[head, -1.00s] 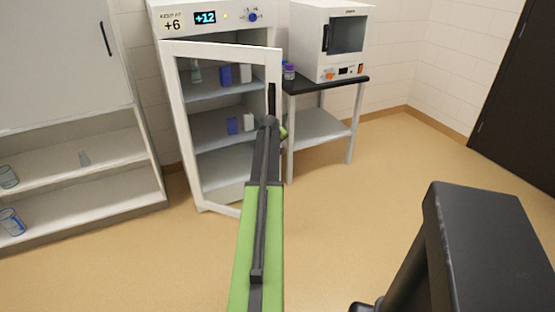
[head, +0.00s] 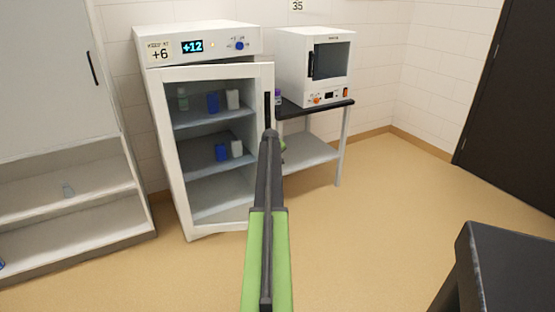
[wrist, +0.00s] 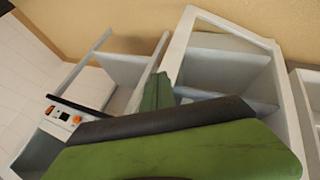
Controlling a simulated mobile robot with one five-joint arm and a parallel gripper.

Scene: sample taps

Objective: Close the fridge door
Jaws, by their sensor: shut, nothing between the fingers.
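The white-framed glass fridge door (head: 174,150) is slightly ajar in the head view, hinged at the left, with a dark handle (head: 267,105) on its right side. The white fridge (head: 205,40) has a display reading +12. My gripper (head: 282,146) is mostly hidden behind my arm, beside the door's right edge below the handle. In the wrist view its green fingers (wrist: 157,92) are together and empty, close to the white door frame (wrist: 232,26). I cannot tell whether they touch it.
A white oven (head: 318,65) stands on a dark-topped table (head: 335,106) just right of the fridge. A white cabinet with open shelves (head: 70,235) stands at the left. Bottles and boxes (head: 213,102) stand inside the fridge.

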